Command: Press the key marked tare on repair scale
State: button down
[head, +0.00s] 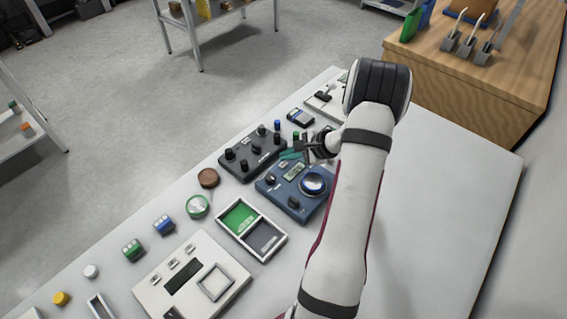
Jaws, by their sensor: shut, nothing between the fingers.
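No label reading "repair scale" or "tare" is legible. A blue instrument (275,194) has a round silver dish or dial (314,182), a small greenish display (294,171) and dark knobs. A white panel device (160,294) at the lower left has a dark display, several small keys and a square frame; it may also be a scale. My gripper (301,149) is shut and empty, above the back edge of the blue instrument. A teal piece (291,155) shows by its fingertips; I cannot tell whether they touch. My arm covers the area right of the instrument.
A black knobbed box (240,163) stands behind the blue instrument. A tray with green and grey compartments (262,222), a green-rimmed round item (197,206) and a brown disc (208,178) lie nearby. A wooden block (440,72) stands at the upper right. The right tabletop (440,190) is clear.

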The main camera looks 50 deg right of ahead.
jog(key=shift+r, duration=0.1)
jog(key=shift+r, duration=2.4)
jog(key=s+a+r+n+g+y, duration=0.1)
jog(key=a+r+n+g+y, duration=0.3)
jog(key=a, duration=1)
jog(key=s+a+r+n+g, duration=0.15)
jog(key=a+r+n, duration=0.55)
jog(key=a, duration=0.8)
jog(key=s+a+n+g+h, duration=0.2)
jog(key=s+a+n, duration=0.2)
jog(key=s, duration=0.4)
jog(key=s+a+n+g+h, duration=0.1)
jog(key=s+a+n+h, duration=0.1)
jog(key=s, duration=0.7)
jog(key=shift+a+r+n+g, duration=0.35)
jog(key=shift+a+n, duration=0.55)
jog(key=shift+n, duration=0.1)
